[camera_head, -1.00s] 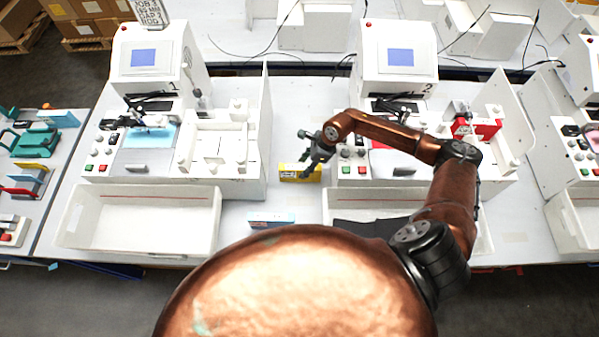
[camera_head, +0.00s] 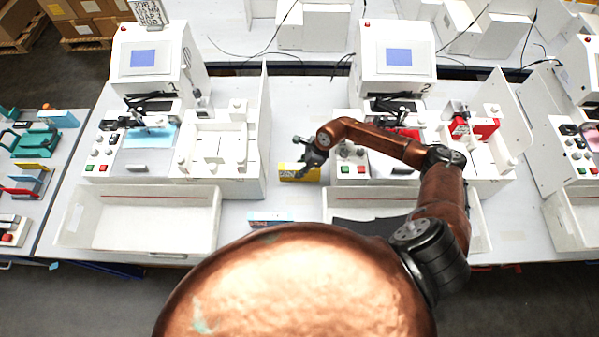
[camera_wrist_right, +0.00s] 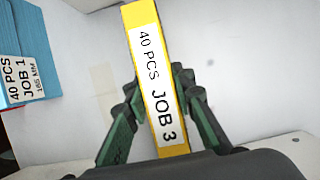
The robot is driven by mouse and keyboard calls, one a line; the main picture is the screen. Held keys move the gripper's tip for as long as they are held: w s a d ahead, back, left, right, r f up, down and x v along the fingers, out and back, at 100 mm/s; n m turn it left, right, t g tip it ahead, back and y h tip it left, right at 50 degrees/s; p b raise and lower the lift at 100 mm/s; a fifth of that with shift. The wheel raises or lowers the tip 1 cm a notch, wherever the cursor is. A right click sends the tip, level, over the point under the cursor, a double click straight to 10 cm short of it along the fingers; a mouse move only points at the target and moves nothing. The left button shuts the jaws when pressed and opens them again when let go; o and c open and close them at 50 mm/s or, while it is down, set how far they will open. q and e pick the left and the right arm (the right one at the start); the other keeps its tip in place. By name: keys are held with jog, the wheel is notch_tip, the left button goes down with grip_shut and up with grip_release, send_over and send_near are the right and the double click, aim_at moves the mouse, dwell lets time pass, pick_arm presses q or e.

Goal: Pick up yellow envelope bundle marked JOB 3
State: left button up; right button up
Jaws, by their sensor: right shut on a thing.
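The yellow envelope bundle (camera_head: 299,173) stands on the table between the two plotter stations in the head view. In the right wrist view the yellow bundle (camera_wrist_right: 155,75) shows its white label reading "40 PCS JOB 3". My right gripper (camera_head: 303,160) is at the bundle. In the wrist view its fingers (camera_wrist_right: 158,100) lie on both sides of the bundle, shut on it. Whether the bundle touches the table cannot be told. My left gripper is out of view.
A blue bundle marked JOB 1 (camera_wrist_right: 22,60) stands to the left in the wrist view. Plotter 1 (camera_head: 150,60) and plotter 2 (camera_head: 396,60) stand behind. A white bin (camera_head: 75,220) is at the front left. The table strip around the yellow bundle is narrow.

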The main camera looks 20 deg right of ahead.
grip_shut()
